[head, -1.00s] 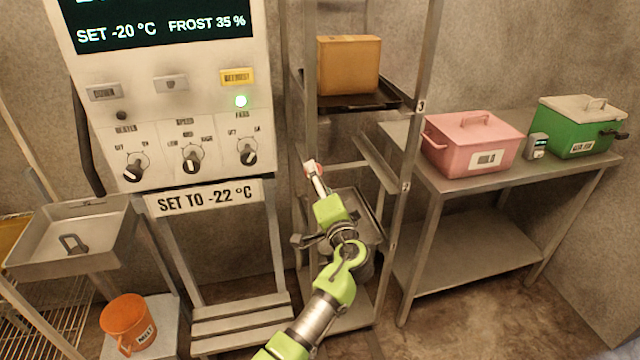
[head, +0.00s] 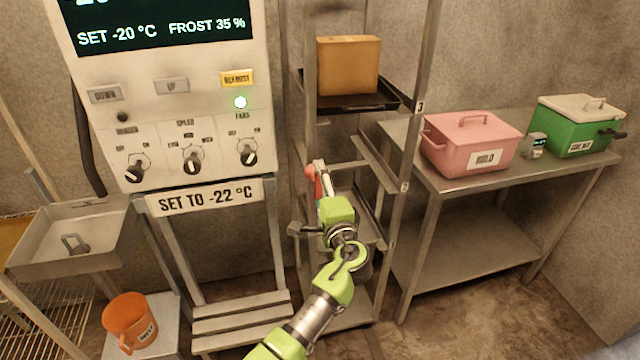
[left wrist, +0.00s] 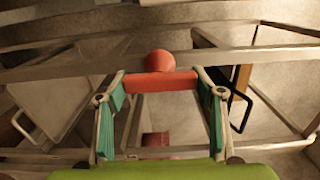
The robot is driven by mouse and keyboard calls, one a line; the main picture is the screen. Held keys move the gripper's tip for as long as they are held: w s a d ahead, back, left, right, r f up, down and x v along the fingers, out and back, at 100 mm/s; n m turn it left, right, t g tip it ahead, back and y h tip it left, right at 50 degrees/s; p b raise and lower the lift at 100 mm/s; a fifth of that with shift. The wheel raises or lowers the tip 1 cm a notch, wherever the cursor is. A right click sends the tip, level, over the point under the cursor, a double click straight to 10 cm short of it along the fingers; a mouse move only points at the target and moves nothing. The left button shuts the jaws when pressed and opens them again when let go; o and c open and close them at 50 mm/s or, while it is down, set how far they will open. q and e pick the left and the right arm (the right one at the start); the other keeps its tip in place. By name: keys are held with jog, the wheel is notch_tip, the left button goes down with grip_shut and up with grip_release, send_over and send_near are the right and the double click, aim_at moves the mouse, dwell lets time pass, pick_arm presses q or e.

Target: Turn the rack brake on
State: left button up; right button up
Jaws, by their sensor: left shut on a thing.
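The rack (head: 404,150) is a metal frame with shelves, right of the control panel. A red brake lever (head: 311,182) shows at its left front post. My left gripper (head: 321,170) is at this lever, its arm reaching up from below. In the left wrist view the lever's red bar (left wrist: 160,82) lies crosswise between the two fingertips of my left gripper (left wrist: 158,90), with a rounded red knob (left wrist: 160,62) just beyond it. The gripper is shut on the lever. The lever's pivot is hidden. My right gripper is not in view.
A brown box (head: 348,66) sits on a dark tray on the rack. The control panel (head: 185,135) stands to the left. A metal table (head: 480,185) at right bears a pink bin (head: 470,145) and a green bin (head: 578,128). An orange bucket (head: 128,318) stands lower left.

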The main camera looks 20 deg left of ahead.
pick_arm(q)
jog(key=shift+a+r, duration=0.1)
jog(key=shift+r, duration=0.05)
jog(key=o, duration=1.1)
jog(key=shift+w, duration=0.1)
jog(key=v, duration=1.2)
